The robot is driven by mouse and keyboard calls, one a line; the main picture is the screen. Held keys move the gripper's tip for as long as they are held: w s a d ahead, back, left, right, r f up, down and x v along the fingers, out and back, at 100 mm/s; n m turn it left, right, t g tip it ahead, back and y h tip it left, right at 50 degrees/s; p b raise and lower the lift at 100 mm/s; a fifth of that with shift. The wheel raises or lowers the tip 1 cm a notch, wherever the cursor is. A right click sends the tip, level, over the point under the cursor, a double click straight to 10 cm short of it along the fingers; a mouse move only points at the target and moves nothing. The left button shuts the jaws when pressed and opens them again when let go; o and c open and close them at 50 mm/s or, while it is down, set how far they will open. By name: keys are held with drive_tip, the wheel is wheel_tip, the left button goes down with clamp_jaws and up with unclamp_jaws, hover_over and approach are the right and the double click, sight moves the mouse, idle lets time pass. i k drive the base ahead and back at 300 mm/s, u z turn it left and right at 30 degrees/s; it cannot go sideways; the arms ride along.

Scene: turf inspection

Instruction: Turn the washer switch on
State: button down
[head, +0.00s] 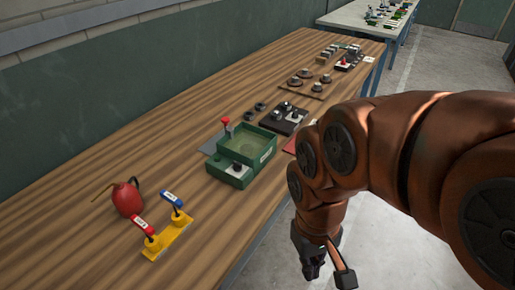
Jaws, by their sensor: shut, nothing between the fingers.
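A green open-topped box (212,163) sits near the front edge of the wooden table, with a pale label on its right side. It looks like the washer. A green block with a dark knob (237,168) on a pale plate is at its near end. The label is too small to read, and whether the knob is on or off cannot be told. My gripper (328,273) hangs past the table's front edge, over the floor, to the right of and apart from the box. It is shut and empty.
A yellow stand (168,240) with red and blue handles and a red oil can (127,198) are at the near left. A red-topped lever (226,124) rises behind the box. Dark panels with knobs (292,115) lie farther back. The left tabletop is clear.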

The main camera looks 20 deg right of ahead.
sight(237, 166)
drive_tip(key=z, duration=0.05)
drive_tip(key=k, duration=0.45)
drive_tip(key=u, duration=1.05)
drive_tip(key=i, duration=0.65)
drive_tip(key=z, duration=0.35)
